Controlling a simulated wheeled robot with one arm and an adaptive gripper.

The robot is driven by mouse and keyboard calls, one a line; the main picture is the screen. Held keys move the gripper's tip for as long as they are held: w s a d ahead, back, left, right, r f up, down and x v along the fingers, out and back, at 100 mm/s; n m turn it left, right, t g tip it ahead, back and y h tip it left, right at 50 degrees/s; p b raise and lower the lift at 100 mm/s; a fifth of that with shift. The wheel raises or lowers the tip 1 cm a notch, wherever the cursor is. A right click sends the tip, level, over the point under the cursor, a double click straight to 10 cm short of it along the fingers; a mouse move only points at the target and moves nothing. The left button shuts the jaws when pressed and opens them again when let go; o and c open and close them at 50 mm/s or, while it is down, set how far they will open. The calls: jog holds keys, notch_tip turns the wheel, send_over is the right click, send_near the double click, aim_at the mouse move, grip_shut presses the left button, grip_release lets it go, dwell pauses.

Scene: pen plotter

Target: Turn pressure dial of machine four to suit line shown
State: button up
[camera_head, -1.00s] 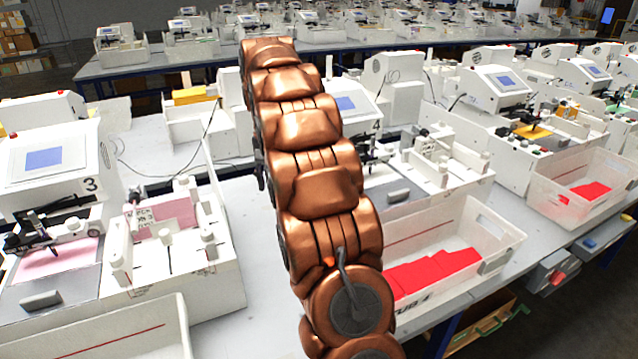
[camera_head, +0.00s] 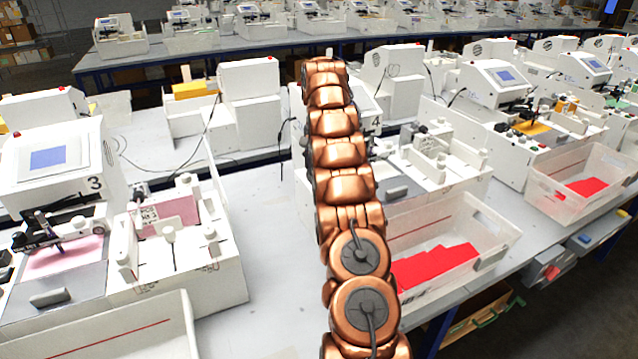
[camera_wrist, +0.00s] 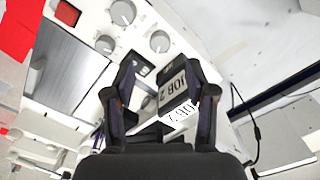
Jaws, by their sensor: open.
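Machine four (camera_head: 402,165), a white machine marked 4, stands right of centre in the head view, partly hidden behind my copper arm. In the wrist view, a white panel carries several round grey dials: an upper one (camera_wrist: 123,12), a left one (camera_wrist: 105,44) and a right one (camera_wrist: 160,41). I cannot tell which is the pressure dial, and I cannot read its setting. My gripper (camera_wrist: 163,72) is open, its fingers apart below the right dial. The head view hides my gripper.
A red square (camera_wrist: 68,13) sits on the panel's upper left. A clear bin (camera_head: 480,262) with red sheets (camera_head: 435,266) stands before machine four. Machine three (camera_head: 60,165) is at left. Bare tabletop (camera_head: 265,210) lies between the machines. A black cable (camera_wrist: 250,118) hangs at right.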

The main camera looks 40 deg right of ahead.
notch_tip(320, 180, down, 2)
jog(key=shift+s+f+b, duration=0.1)
jog(key=shift+f+b, duration=0.15)
jog(key=shift+b, duration=0.55)
jog(key=shift+f, duration=0.3)
jog(key=shift+f+p, duration=0.9)
jog(key=shift+f, duration=1.35)
grip_shut()
